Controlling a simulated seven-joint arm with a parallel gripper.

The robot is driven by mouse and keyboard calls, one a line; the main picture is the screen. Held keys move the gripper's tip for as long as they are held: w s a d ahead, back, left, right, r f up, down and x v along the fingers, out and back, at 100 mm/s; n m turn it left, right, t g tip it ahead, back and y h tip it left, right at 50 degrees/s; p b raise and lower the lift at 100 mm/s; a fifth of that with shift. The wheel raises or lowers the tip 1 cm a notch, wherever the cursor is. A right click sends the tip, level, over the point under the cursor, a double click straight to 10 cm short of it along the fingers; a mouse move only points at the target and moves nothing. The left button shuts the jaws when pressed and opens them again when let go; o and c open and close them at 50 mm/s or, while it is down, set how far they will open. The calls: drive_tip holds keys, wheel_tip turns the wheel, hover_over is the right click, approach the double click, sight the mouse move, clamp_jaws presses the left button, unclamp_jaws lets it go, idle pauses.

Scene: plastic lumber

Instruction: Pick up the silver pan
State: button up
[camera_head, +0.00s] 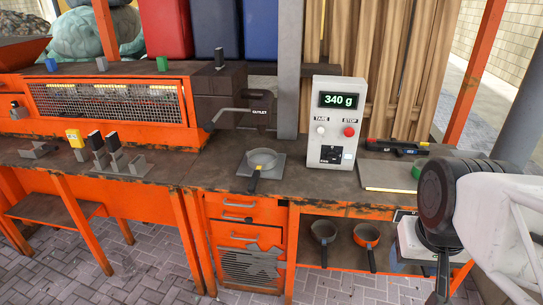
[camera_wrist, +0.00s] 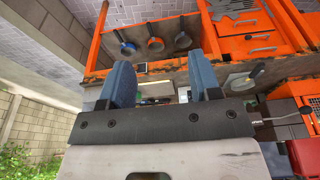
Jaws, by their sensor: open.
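A grey, silver-looking pan (camera_head: 262,159) rests on a flat square plate on the workbench, its dark handle pointing toward the front edge. It also shows in the wrist view (camera_wrist: 238,80). A second grey pan (camera_head: 323,231) sits on the lower shelf, beside an orange-rimmed pan (camera_head: 367,236). In the wrist view the shelf holds this grey pan (camera_wrist: 182,41), the orange one and a blue-rimmed pan (camera_wrist: 126,46). My gripper (camera_wrist: 160,62) is open and empty, its two blue fingers apart. It is off the bench's right end, away from every pan; its fingers are not clear in the head view.
A white control box (camera_head: 334,125) reading 340 g stands right of the plate. A dark machine spout (camera_head: 243,112) overhangs behind the pan. Orange drawers (camera_head: 246,212) are below it. Small levers and coloured blocks stand on the left bench.

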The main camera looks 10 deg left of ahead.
drive_tip(key=w+a+r, duration=0.1)
drive_tip(key=w+a, duration=0.2)
drive_tip(key=w, duration=0.4)
drive_tip(key=w+a+r, duration=0.1)
drive_tip(key=w+a, duration=0.1)
drive_tip(key=w, duration=0.5)
drive_tip(key=g, duration=0.3)
hover_over(254, 180)
drive_tip(key=f, duration=1.8)
drive_tip(key=shift+s+d+f, duration=0.1)
drive_tip(key=shift+s+d, duration=0.15)
drive_tip(key=shift+w+a+f, duration=0.2)
drive_tip(key=shift+a+f, duration=0.1)
drive_tip(key=shift+f, duration=1.3)
